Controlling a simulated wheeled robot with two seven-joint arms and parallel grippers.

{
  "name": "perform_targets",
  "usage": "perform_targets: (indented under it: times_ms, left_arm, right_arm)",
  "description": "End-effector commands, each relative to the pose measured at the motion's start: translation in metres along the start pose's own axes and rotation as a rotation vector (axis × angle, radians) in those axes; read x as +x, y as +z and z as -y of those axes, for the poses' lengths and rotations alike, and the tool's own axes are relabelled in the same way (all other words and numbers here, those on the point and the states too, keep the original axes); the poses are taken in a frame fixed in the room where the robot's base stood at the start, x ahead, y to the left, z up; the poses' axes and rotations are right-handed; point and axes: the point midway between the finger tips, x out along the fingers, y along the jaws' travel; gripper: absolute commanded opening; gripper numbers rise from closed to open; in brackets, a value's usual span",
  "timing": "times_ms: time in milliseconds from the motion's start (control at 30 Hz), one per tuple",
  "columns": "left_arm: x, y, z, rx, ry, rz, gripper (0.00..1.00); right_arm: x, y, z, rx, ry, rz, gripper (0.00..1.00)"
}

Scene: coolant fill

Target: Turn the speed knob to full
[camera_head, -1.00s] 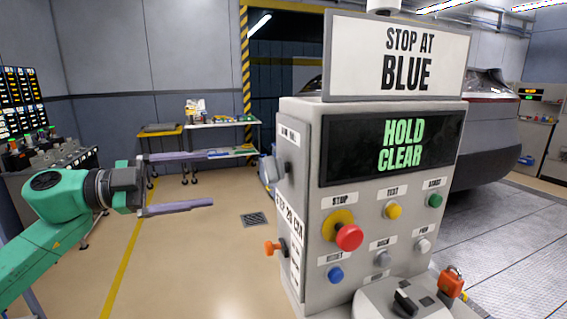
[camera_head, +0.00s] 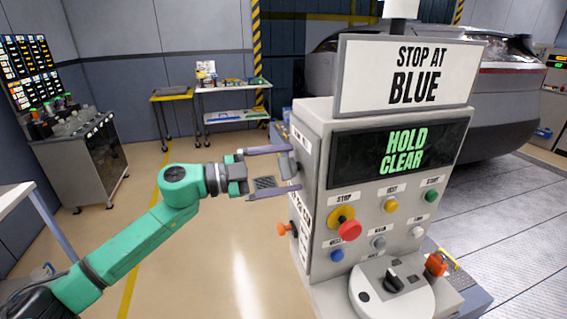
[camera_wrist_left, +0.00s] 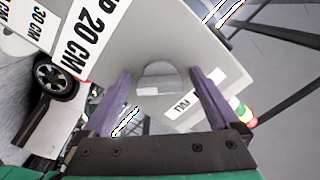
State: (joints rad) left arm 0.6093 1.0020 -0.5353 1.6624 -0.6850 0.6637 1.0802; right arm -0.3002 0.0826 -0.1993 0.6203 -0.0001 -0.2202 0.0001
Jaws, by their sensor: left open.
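A grey control console (camera_head: 313,240) stands right of centre. On its left side a grey knob (camera_head: 286,164) sticks out; the wrist view shows a rounded grey knob (camera_wrist_left: 160,78) there, beside a small label too unclear to read surely. My left gripper (camera_head: 294,170) is open, one finger above this side knob and one below, in front of the console's side. In the left wrist view the fingers (camera_wrist_left: 162,92) stand apart on either side of the knob; contact cannot be told. A black rotary knob (camera_head: 394,281) sits on the front ledge. Which knob sets speed is not readable.
The console front has a red stop button (camera_head: 349,230), smaller buttons and a screen (camera_head: 392,148) reading HOLD CLEAR. An orange handle (camera_head: 284,229) sticks out below my left gripper. A car (camera_head: 497,100) stands behind. The floor left of the console is clear.

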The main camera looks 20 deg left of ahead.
Motion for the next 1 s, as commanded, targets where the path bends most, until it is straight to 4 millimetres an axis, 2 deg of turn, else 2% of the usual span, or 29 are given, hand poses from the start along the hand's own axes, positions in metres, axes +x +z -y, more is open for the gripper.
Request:
perform_targets:
  times_ms: [67, 167, 200, 300, 667, 1000]
  left_arm:
    - [0.000, 0.001, 0.000, 0.000, 0.000, 0.000, 0.95]
    - [-0.001, 0.001, 0.000, -0.001, 0.000, 0.000, 0.61]
    - [-0.001, 0.001, 0.000, -0.001, 0.000, 0.000, 0.45]
    - [-0.001, 0.000, 0.000, -0.001, 0.000, 0.000, 0.09]
    - [-0.001, 0.001, -0.001, 0.047, 0.000, 0.000, 0.09]
    - [-0.001, 0.002, -0.002, 0.267, 0.000, -0.001, 0.09]
  right_arm:
    - [0.001, 0.000, 0.000, 0.000, 0.000, 0.000, 0.50]
    - [0.001, 0.000, 0.001, 0.000, -0.001, -0.001, 0.50]
    - [0.001, 0.000, 0.001, 0.000, -0.001, -0.001, 0.50]
    - [0.001, -0.001, 0.002, 0.001, -0.003, -0.001, 0.50]
    - [0.004, -0.001, 0.003, 0.001, -0.004, -0.002, 0.50]
    - [0.018, 0.001, 0.004, 0.001, -0.004, -0.001, 0.50]
